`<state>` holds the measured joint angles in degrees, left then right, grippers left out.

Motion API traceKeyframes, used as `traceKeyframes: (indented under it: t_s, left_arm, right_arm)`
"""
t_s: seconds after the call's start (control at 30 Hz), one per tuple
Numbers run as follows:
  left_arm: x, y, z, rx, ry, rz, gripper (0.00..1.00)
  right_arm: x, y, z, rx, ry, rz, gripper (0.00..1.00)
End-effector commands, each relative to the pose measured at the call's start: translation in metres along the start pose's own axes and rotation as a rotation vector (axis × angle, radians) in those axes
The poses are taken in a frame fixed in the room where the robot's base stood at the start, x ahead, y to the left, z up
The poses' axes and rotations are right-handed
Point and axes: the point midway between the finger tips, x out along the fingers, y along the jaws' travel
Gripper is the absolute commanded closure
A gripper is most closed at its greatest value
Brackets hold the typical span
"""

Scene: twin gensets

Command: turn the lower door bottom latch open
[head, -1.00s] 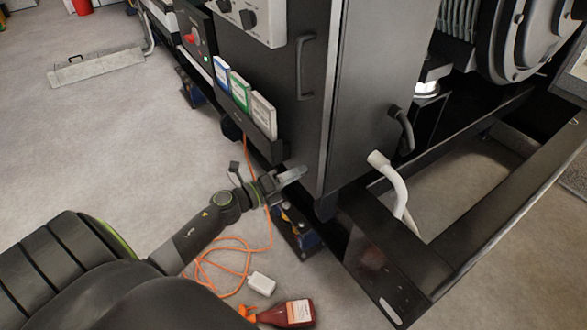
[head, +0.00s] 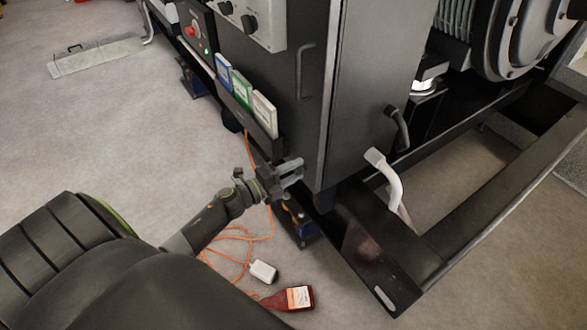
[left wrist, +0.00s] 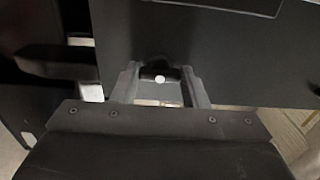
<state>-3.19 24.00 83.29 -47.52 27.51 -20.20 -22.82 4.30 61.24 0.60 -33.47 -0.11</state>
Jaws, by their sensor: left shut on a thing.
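The dark cabinet door (head: 290,115) has an upright handle (head: 304,70) in the head view. My left gripper (head: 291,172) is at the bottom edge of the door, near the cabinet's lower corner. In the left wrist view, my left gripper (left wrist: 160,84) has its two fingers on either side of a small dark latch (left wrist: 152,72) with a pale round spot, at the lower part of the dark panel (left wrist: 215,55). The fingers are shut on it. The latch is hidden by the gripper in the head view. My right gripper is not in view.
A rack of coloured booklets (head: 241,92) is on the cabinet front. A white pipe (head: 388,182) stands right of the cabinet.

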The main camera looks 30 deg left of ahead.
Motion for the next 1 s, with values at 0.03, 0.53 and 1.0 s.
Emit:
traceKeyframes:
  t_s: [0.03, 0.53, 1.0]
  left_arm:
    - [0.0003, -0.0008, 0.0003, -0.006, 0.0, 0.0, 0.83]
    - [0.0002, -0.0002, 0.0002, -0.016, 0.0, -0.001, 0.57]
    - [0.0001, -0.0001, -0.0001, -0.014, 0.0, 0.0, 0.38]
  right_arm:
    - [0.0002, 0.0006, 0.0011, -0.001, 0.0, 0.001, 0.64]
    - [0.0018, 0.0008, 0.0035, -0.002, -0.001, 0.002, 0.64]
    - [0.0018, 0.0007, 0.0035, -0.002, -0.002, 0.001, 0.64]
